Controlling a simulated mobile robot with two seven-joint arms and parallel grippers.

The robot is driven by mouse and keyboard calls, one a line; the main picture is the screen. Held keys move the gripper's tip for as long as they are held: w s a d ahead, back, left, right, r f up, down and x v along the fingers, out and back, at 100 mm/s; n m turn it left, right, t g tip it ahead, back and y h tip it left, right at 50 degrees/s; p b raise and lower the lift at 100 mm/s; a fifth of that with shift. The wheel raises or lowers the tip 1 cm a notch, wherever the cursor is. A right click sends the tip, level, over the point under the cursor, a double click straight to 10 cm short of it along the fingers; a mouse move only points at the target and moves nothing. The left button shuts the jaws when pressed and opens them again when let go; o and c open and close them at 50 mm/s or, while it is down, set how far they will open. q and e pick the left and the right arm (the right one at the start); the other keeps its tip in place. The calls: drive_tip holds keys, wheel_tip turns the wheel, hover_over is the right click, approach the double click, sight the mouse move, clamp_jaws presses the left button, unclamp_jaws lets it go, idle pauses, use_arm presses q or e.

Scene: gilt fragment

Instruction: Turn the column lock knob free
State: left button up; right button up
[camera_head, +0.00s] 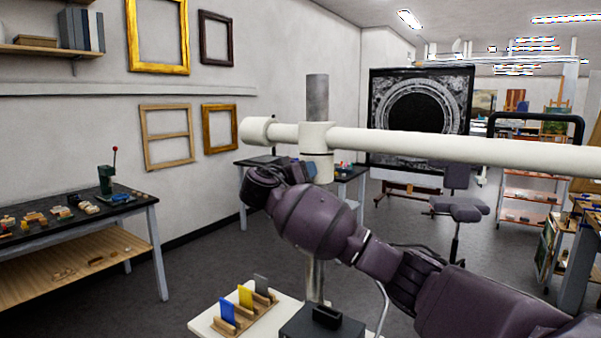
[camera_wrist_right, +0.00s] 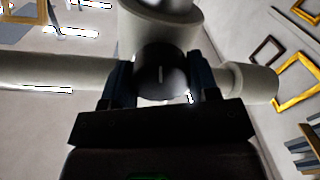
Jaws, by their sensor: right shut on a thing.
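The dark round column lock knob (camera_wrist_right: 153,87) shows in the right wrist view, with a short pale mark on its face that stands roughly upright in the picture. My right gripper (camera_wrist_right: 162,75) has one finger on each side of the knob and is shut on it. In the head view my right gripper (camera_head: 298,168) reaches the white collar (camera_head: 317,140) on the grey column (camera_head: 317,95); the knob is hidden there behind my gripper. A long white horizontal bar (camera_head: 450,148) runs through the collar. My left gripper is in neither view.
A white board (camera_head: 207,322) below bears a wooden rack with blue, yellow and grey pieces (camera_head: 245,296), beside the column's dark base (camera_head: 322,322). A workbench (camera_head: 130,206) stands at the left. Framed pieces hang on the wall. A dark stool (camera_head: 458,208) stands farther back.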

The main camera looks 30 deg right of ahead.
drive_tip(key=n+p, duration=0.1)
drive_tip(key=n, duration=0.1)
drive_tip(key=shift+n, duration=0.4)
drive_tip(key=n+p, duration=0.2)
drive_tip(key=shift+n, duration=0.3)
drive_tip(key=n, duration=0.3)
drive_tip(key=shift+f+g+p, duration=0.1)
drive_tip(key=shift+g+p, duration=0.2)
drive_tip(key=shift+p, duration=0.05)
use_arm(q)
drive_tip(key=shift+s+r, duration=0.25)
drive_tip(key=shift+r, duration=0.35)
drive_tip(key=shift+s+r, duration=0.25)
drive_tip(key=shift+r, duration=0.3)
use_arm(e)
drive_tip(key=shift+w+n, duration=0.1)
drive_tip(key=shift+n, duration=1.8)
drive_tip(key=shift+a+f, duration=0.1)
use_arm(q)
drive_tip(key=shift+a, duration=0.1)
use_arm(e)
drive_tip(key=o, duration=0.9)
use_arm(q)
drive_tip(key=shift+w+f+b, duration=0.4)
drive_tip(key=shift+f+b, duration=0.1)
drive_tip(key=shift+b, duration=0.55)
use_arm(e)
drive_tip(key=v, duration=1)
drive_tip(key=shift+a, duration=0.35)
